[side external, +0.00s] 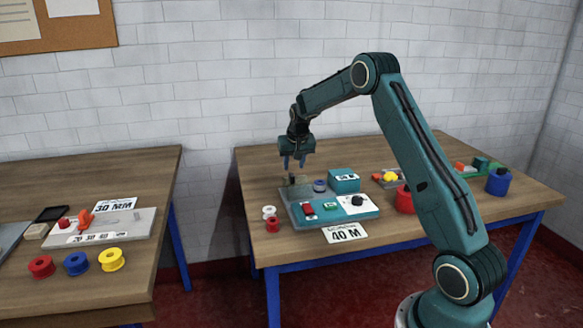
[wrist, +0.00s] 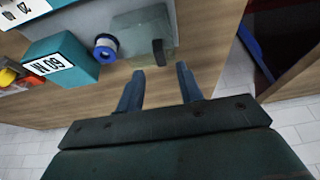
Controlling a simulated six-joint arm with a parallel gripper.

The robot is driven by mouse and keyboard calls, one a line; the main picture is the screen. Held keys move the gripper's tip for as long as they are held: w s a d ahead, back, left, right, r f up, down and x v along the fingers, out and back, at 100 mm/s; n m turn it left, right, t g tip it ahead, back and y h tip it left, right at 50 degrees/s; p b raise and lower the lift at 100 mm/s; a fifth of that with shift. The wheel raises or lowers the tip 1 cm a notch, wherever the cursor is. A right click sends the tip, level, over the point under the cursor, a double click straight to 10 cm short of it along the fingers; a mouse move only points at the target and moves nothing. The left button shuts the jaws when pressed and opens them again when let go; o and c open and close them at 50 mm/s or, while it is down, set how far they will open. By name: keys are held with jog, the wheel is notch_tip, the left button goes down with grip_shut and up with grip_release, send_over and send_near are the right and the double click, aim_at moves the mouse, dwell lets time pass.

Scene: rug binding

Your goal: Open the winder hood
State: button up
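The winder (side external: 362,210) is a teal and grey machine on the right-hand table, with red and green buttons and a black knob. Its hood looks like a clear, greyish box (wrist: 135,30) with a dark upright handle (wrist: 158,52) at its near edge. In the side external view the hood is small and hard to make out; the dark handle (side external: 291,180) shows below my gripper (side external: 294,164). My gripper is open and empty, fingers pointing down, apart from the handle. In the wrist view the handle lies just beyond the gap between my fingertips (wrist: 160,71). The hood appears shut.
A blue-and-white spool (wrist: 106,46) stands beside the hood, near a teal box (side external: 344,181). White and red spools (side external: 272,225) stand at the winder's left. Red and blue containers (side external: 498,183) are farther right. Another table (side external: 140,262) stands left, across a gap.

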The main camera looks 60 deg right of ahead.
jog(key=v, duration=0.8)
jog(key=shift+a+r, duration=0.1)
jog(key=shift+r, duration=0.05)
jog(key=s+a+r+n, duration=0.1)
jog(key=s+a+r, duration=0.3)
jog(key=a, duration=0.2)
jog(key=s+a+r+n+t+y, duration=0.1)
jog(key=s+a+r+n, duration=0.2)
jog(key=a, duration=0.4)
jog(key=s+a+r, duration=0.4)
jog(key=s+a, duration=0.1)
jog(key=a, duration=0.1)
jog(key=s+a+f+n+y, duration=0.1)
jog(key=s+a+n, duration=0.1)
jog(key=s+a, duration=0.4)
jog(key=s+a+f+n+t+y, duration=0.1)
jog(key=s+a, duration=0.5)
jog(key=s, duration=0.8)
jog(key=shift+f+n, duration=0.55)
jog(key=shift+n, duration=0.45)
